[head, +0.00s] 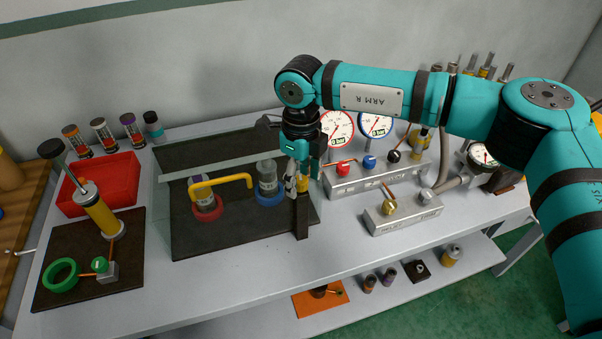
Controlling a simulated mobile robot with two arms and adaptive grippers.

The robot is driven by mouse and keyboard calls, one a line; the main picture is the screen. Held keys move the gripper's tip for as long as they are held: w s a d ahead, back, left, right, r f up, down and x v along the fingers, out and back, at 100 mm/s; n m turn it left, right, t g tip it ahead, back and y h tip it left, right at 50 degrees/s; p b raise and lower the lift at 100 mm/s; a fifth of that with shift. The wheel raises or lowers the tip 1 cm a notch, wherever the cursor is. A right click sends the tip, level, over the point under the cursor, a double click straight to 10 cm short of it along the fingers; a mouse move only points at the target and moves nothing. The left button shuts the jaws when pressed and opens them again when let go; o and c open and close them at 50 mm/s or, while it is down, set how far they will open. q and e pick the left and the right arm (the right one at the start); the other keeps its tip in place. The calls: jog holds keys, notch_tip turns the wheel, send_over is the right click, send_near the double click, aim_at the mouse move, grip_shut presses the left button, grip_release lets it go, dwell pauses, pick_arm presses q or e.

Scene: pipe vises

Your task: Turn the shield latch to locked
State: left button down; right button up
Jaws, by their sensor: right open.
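The clear shield (175,210) stands over a dark mat on the bench, left of centre, with a yellow handle (222,184) across its front. A dark upright post (301,218) stands at its front right corner. A small yellow part shows at the top of the post; it looks like the latch, but my gripper mostly hides it and its setting cannot be read. My right gripper (302,179) points down at the top of this post, its fingers open around or just beside it. I cannot tell whether they touch. My left gripper is not in view.
Inside the shield are vises with a red ring (206,208) and a blue ring (270,197). Right of the post are a valve block (375,180) with gauges and a smaller block (402,214). A red tray (100,183) and a pump (101,217) stand left. The front bench strip is clear.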

jog(key=shift+c, duration=0.5)
grip_shut()
jog(key=n+b, duration=0.1)
jog(key=b, duration=0.2)
jog(key=shift+f+n, duration=0.3)
jog(key=shift+n, duration=0.1)
jog(key=shift+r+n+b, duration=0.1)
jog(key=shift+n+b, duration=0.2)
jog(key=shift+r, duration=0.25)
jog(key=shift+o, duration=0.5)
grip_release()
